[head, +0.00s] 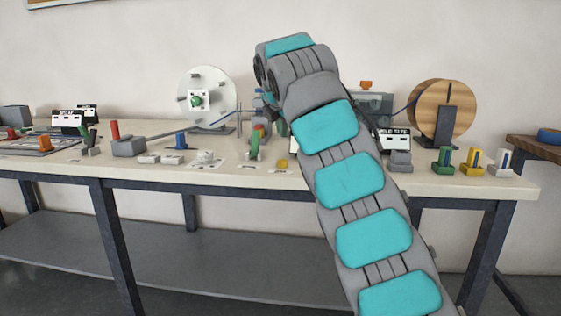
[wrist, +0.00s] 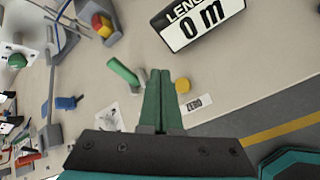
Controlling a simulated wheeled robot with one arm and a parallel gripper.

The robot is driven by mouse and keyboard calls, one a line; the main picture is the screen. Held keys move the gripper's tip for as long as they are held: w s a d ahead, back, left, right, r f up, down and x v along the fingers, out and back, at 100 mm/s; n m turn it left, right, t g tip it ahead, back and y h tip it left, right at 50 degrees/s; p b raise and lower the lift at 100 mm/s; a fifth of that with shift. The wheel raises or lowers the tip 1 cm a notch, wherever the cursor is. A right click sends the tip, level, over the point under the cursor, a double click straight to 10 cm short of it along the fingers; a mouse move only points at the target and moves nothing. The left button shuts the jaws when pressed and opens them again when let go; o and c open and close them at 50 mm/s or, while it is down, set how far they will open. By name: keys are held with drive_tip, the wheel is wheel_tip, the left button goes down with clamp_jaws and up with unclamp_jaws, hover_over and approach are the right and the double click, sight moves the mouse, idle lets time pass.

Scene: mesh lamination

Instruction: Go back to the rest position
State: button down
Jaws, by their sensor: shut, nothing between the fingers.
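My gripper (wrist: 164,100) shows in the wrist view with its two green fingers together and nothing between them. It is above the workbench (head: 247,181), with the bench surface below it. My arm rises through the middle of the head view and hides part of the bench; the gripper itself is hidden there. A yellow button (wrist: 182,86) lies just right of the fingertips in the wrist view, beside a "ZERO" label (wrist: 194,105). A green lever (wrist: 122,70) is to the left of the fingertips, apart from them. A display reading "0 m" (wrist: 200,22) is ahead.
A white reel (head: 214,80) stands at the back of the bench, and a wooden spool (head: 450,108) at the right. Several coloured handles (head: 473,160) stand near the right end. A red-handled block (head: 122,143) is at the left. A wooden side table (head: 530,148) is at far right.

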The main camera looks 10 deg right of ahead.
drive_tip(key=s+d+f+m, duration=0.1)
drive_tip(key=s+m, duration=0.1)
drive_tip(key=s+d+f+m+g, duration=0.1)
drive_tip(key=s+d+m, duration=0.1)
drive_tip(key=m, duration=0.1)
drive_tip(key=s+d+f+m+g+h, duration=0.1)
drive_tip(key=s+m, duration=0.1)
drive_tip(key=shift+d, duration=0.35)
drive_tip(key=s+a+f+m+g+y, duration=0.1)
drive_tip(key=s+f+m+g, duration=0.2)
drive_tip(key=s+f+m, duration=0.3)
drive_tip(key=s+a+f+m+g+y, duration=0.1)
drive_tip(key=s+f+m+g, duration=0.2)
drive_tip(key=s+f, duration=1.1)
drive_tip(key=s+a+f+m+g+y, duration=0.1)
drive_tip(key=s+f+m, duration=0.7)
drive_tip(key=s, duration=1.9)
wheel_tip(320, 180, down, 3)
drive_tip(key=shift+s+a+f+m+g, duration=0.1)
drive_tip(key=shift+s+a+m+g, duration=0.25)
drive_tip(key=shift+a+g, duration=0.4)
drive_tip(key=c, duration=1.6)
unclamp_jaws()
drive_tip(key=shift+d, duration=0.15)
